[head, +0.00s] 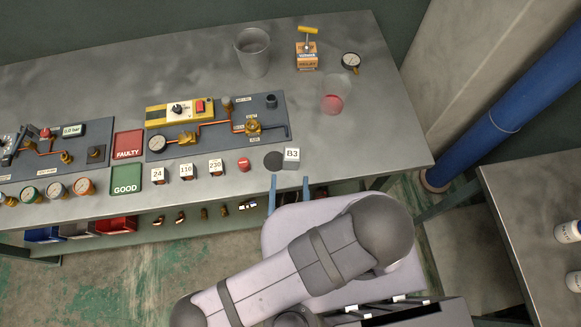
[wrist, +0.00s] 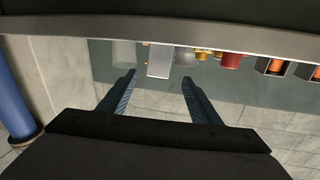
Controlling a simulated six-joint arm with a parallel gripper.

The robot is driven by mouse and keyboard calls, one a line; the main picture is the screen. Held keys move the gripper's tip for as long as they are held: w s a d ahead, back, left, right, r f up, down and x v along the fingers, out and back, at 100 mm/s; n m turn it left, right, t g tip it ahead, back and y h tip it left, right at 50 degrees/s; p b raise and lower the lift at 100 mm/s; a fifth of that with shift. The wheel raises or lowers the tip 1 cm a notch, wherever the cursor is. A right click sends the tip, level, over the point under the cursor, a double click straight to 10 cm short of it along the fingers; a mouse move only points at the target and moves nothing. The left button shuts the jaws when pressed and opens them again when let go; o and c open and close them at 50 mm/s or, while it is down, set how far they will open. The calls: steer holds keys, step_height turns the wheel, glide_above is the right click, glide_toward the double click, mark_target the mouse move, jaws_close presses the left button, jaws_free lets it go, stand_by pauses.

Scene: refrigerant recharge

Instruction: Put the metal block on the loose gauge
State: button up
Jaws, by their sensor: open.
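The metal block (head: 291,157) is a small grey cube with a white B3 label on top, standing near the bench's front edge in the head view. The loose gauge (head: 350,62) is a small round dial with a brass fitting, lying at the far right back of the bench. My gripper (head: 290,186) has two blue fingers spread apart, just in front of the block at the bench's front edge, with nothing visible between them. The fingers also show open and empty in the wrist view (wrist: 158,80). I cannot tell which thing there is the block.
A dark disc (head: 273,161) lies close to the block's left side. A red button (head: 243,164) and numbered blocks stand further left. A glass with red contents (head: 332,97), a box with a yellow-handled tool (head: 306,55) and a grey bucket (head: 252,53) stand behind.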

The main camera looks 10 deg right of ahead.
mark_target(290, 163)
steer(key=w, duration=0.4)
steer(key=shift+d+r, duration=0.1)
steer(key=shift+d, duration=0.3)
steer(key=shift+w+d, duration=0.2)
steer(key=shift+w, duration=0.75)
steer(key=shift+w+d+p, duration=0.25)
steer(key=shift+w+p, duration=0.05)
steer(key=shift+w, duration=0.7)
steer(key=shift+w, duration=0.1)
steer(key=shift+w+d+f, duration=0.1)
steer(key=shift+w+d, duration=0.15)
steer(key=shift+w, duration=0.5)
steer(key=shift+w+d+f, duration=0.1)
steer(key=shift+w+d, duration=0.15)
steer(key=shift+w, duration=0.45)
steer(key=shift+w+d, duration=0.1)
steer(key=shift+w, duration=0.85)
